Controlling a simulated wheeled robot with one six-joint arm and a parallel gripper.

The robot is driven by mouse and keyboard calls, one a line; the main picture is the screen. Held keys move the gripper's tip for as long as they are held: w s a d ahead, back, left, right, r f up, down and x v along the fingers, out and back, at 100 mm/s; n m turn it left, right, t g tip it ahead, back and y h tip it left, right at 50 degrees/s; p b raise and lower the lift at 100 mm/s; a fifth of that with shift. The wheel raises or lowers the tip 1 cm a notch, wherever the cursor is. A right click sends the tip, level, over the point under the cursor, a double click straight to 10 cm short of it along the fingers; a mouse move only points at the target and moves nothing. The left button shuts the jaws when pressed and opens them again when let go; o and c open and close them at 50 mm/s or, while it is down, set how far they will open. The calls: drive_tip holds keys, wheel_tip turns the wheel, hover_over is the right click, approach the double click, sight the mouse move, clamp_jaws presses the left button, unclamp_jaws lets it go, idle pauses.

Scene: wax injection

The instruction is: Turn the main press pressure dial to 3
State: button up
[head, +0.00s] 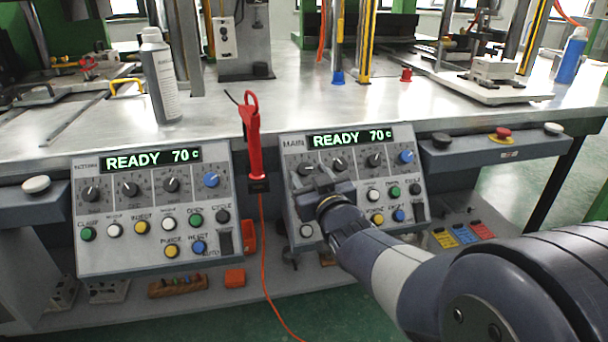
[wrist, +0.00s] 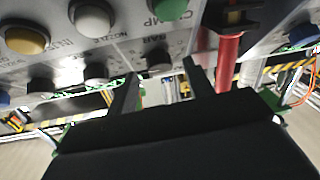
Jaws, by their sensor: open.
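The main press panel (head: 284,200) is the right one of two grey panels in the head view, its display reading READY 70 c. Its leftmost dial (head: 305,167) is dark and round; in the wrist view this dial (wrist: 160,60) stands beside the letters BAR. My gripper (head: 313,182) is in front of the panel's left part, just below that dial. In the wrist view my gripper (wrist: 162,70) is open, with a finger on each side of the dial. I cannot tell whether the fingers touch it. The dial's pointer setting is too small to read.
More dials, including a blue one (head: 406,157), and several buttons crowd the main panel. A red-handled tool (head: 255,150) hangs close to the panel's left edge; its red part (wrist: 228,60) is near the right finger in the wrist view. The left panel (head: 90,250) stands further left.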

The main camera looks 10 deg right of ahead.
drive_tip(key=shift+w, duration=0.8)
drive_tip(key=c, duration=1)
drive_tip(key=shift+o, duration=0.2)
